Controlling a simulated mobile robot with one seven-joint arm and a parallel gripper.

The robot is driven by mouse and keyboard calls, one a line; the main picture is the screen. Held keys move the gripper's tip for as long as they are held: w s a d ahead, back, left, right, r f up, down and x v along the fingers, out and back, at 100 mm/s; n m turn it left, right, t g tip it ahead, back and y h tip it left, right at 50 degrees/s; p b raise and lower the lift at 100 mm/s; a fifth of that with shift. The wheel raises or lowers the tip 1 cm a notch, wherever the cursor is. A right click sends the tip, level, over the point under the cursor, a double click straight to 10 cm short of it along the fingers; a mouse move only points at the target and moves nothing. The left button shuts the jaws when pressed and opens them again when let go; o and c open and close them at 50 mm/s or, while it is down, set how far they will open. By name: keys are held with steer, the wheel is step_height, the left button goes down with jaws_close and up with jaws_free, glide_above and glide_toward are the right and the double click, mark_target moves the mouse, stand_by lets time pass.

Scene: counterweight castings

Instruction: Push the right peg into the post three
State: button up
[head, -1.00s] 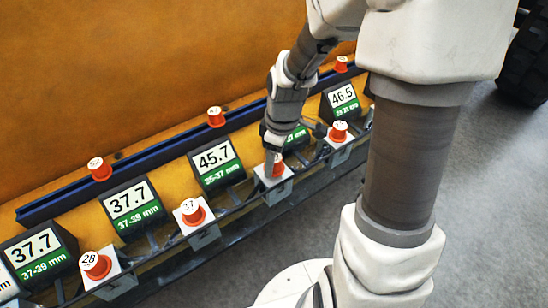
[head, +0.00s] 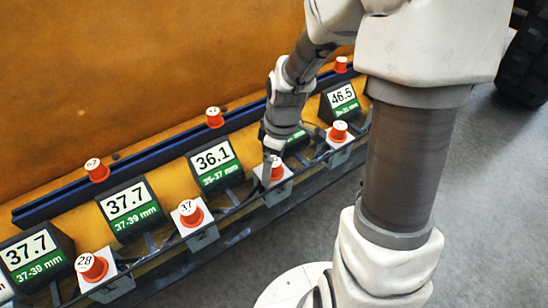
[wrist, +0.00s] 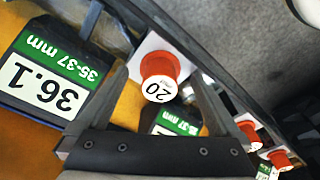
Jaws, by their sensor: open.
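A red peg with a white cap marked 20 (wrist: 158,76) stands in a white block, seen close in the wrist view. In the head view the same peg (head: 277,173) is partly hidden by my gripper (head: 270,157). My gripper (wrist: 160,88) is open, with its two fingers on either side of this peg; I cannot tell whether they touch it. The post display beside it reads 36.1 (head: 213,159) over a green 35-37 mm label, and shows upside down in the wrist view (wrist: 42,86). Another display behind my gripper is mostly hidden.
Other red pegs stand in white blocks along the front: one marked 28 (head: 92,267), one marked 37 (head: 190,213), one farther right (head: 338,131). More red pegs (head: 214,117) stand along the blue rail (head: 150,157). Two displays read 37.7 (head: 128,200), one 46.5 (head: 343,96). Grey floor lies in front.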

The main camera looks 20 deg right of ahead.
mark_target(281, 174)
step_height(281, 174, up, 17)
steer(key=s+d+p, duration=0.1)
steer(key=shift+s+d+r+p, duration=0.15)
steer(key=shift+d+p, duration=0.15)
stand_by(0.5)
